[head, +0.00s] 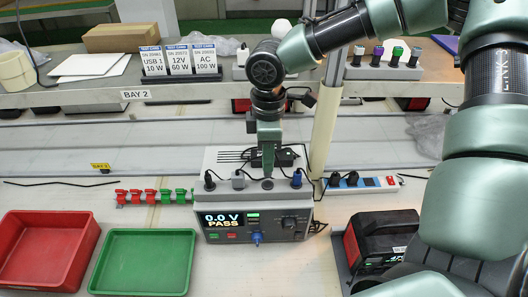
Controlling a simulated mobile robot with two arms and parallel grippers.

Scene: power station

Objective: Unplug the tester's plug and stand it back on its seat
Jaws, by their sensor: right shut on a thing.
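The tester (222,232) is a grey box on the bench, with a lit display reading 0.0 V PASS. A row of plugs stands along its top: a black plug (209,181), a grey plug (238,181) and a blue plug (297,179). My right gripper (267,180) points straight down over this row, between the grey and blue plugs. It is shut on a plug at the tester's top, mostly hidden by the fingers; I cannot tell whether it is seated or lifted. A blue connector (257,238) is at the tester's front. My left gripper is not in view.
A red tray (90,240) and a green tray (190,262) lie at left, both empty. Red and green clips (150,196) stand behind them. A power strip (360,183) and a black power station (385,230) are at right. A post (327,120) rises close behind the tester.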

